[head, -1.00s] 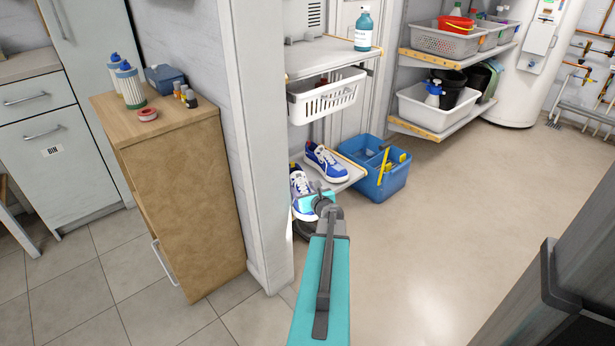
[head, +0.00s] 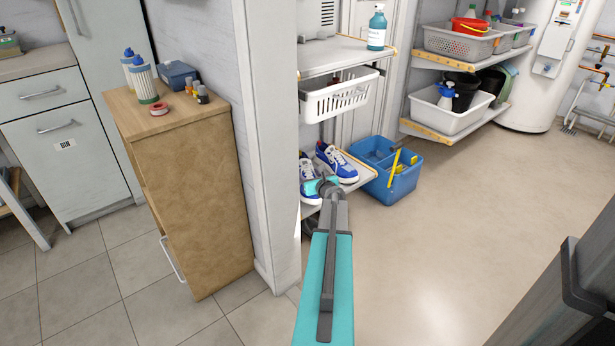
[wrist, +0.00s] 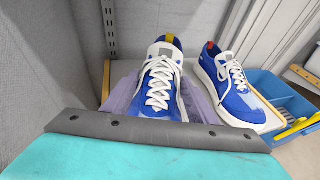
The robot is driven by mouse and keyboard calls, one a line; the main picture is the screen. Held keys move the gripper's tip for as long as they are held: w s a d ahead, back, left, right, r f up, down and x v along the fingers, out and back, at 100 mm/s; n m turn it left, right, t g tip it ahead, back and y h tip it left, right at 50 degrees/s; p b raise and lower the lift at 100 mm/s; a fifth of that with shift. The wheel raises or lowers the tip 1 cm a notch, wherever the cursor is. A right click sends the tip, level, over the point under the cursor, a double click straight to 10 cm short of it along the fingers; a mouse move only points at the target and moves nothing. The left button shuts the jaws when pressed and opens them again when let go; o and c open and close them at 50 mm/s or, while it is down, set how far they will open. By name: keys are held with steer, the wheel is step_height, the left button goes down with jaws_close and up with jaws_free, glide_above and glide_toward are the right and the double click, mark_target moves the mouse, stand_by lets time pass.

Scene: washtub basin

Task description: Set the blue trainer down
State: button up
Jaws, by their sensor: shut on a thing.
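Two blue trainers with white laces and soles show side by side. The left trainer (head: 308,169) is in my gripper (head: 322,187), which is shut on its near end. In the wrist view this trainer (wrist: 160,88) points its toe toward me, and my teal gripper hides its near tip. The other trainer (head: 338,164) rests on the low shelf (head: 345,191) just to the right, also in the wrist view (wrist: 232,85). The held trainer is over the shelf. I cannot tell whether its sole touches it. A greyish-purple surface (wrist: 122,98) lies around it.
A blue caddy (head: 393,183) with yellow-handled tools stands right of the shelf. A white basket (head: 340,97) hangs above. A white wall post (head: 268,150) and wooden cabinet (head: 190,190) bound the left. The floor (head: 450,230) to the right is clear.

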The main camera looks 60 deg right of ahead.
mark_target(307, 174)
steer(key=shift+w+d+f+b, duration=0.1)
steer(key=shift+w+d+b, duration=0.15)
steer(key=shift+w+d, duration=0.7)
steer(key=shift+w+d+f+b, duration=0.1)
steer(key=shift+w+d+b, duration=0.1)
steer(key=shift+w+d, duration=0.75)
steer(key=shift+s+d, duration=0.15)
steer(key=shift+w+d+f, duration=0.1)
steer(key=shift+w+d, duration=0.2)
steer(key=shift+d, duration=0.1)
steer(key=shift+a+f+b, duration=0.1)
steer(key=shift+f+b, duration=1.05)
steer(key=shift+f, duration=0.55)
steer(key=o, duration=1.3)
steer(key=shift+f, duration=0.1)
steer(key=shift+s, duration=0.1)
